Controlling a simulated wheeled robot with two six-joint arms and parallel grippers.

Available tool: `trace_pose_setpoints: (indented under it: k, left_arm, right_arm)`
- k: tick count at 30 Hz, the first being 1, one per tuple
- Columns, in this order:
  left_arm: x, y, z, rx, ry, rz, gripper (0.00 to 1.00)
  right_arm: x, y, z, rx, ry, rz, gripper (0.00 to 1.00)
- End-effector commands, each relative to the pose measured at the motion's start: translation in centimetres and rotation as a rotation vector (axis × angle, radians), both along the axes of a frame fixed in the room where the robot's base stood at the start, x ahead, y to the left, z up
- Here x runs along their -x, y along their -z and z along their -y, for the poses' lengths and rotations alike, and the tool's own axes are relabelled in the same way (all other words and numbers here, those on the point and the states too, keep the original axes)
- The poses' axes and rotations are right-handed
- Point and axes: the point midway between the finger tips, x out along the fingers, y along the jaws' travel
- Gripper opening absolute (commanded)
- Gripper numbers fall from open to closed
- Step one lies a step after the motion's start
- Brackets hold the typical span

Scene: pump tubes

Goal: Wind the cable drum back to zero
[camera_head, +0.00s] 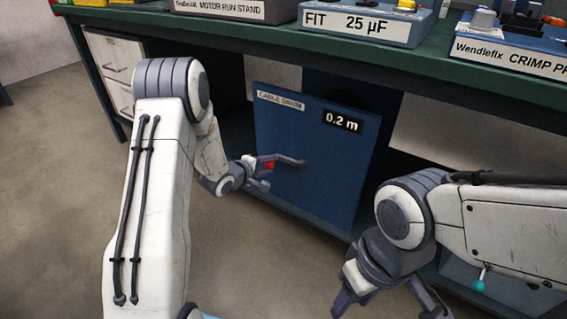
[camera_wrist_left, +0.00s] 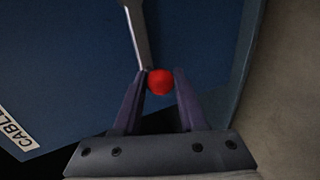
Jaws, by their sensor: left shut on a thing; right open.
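The cable drum (camera_head: 281,134) is a blue panel under the green bench, labelled "CABLE DRUM". Its black display (camera_head: 343,121) reads 0.2 m. A grey crank arm (camera_head: 290,161) stands out from the panel and carries a red knob (camera_head: 269,165). My left gripper (camera_head: 262,172) is at the crank, to the left of its hub, with its fingers shut on the red knob. In the left wrist view the red knob (camera_wrist_left: 160,82) sits between the two fingertips, with the crank arm (camera_wrist_left: 137,35) running up from it. My right gripper (camera_head: 385,309) is open and empty at the lower right, apart from the panel.
The green bench top (camera_head: 272,44) runs above, holding a motor run stand (camera_head: 235,8), a blue box (camera_head: 367,24) marked "FIT 25 µF" and a crimp box (camera_head: 510,48). White drawers (camera_head: 114,58) stand at the left. The floor (camera_head: 60,200) at the left is clear.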

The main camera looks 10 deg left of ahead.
Motion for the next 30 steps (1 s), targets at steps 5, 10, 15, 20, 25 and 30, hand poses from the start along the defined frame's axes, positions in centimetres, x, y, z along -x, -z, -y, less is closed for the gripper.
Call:
trace_pose_setpoints:
  k: [5,10,15,20,25,30]
  left_arm:
    - [0.1,1.2,0.1,-0.001,0.002,-0.005,0.10]
    - [0.1,1.1,0.2,-0.002,0.002,-0.005,0.10]
    - [0.2,1.4,0.3,-0.002,0.003,-0.006,0.10]
    - [0.2,2.3,0.6,-0.002,0.004,-0.007,0.10]
    - [0.3,2.7,0.7,-0.002,0.004,-0.005,0.10]
    - [0.2,2.6,0.7,-0.001,0.004,-0.004,0.10]
  right_arm:
    - [0.0,0.3,0.0,0.000,0.000,0.000,0.50]
    - [0.0,0.2,0.0,0.000,0.000,0.000,0.50]
    - [0.0,0.3,0.0,0.000,0.000,0.000,0.50]
    - [0.0,0.6,0.0,0.000,0.000,0.000,0.50]
    - [0.0,0.7,0.0,0.000,0.000,0.000,0.50]
    - [0.0,0.7,0.0,0.000,0.000,0.000,0.50]
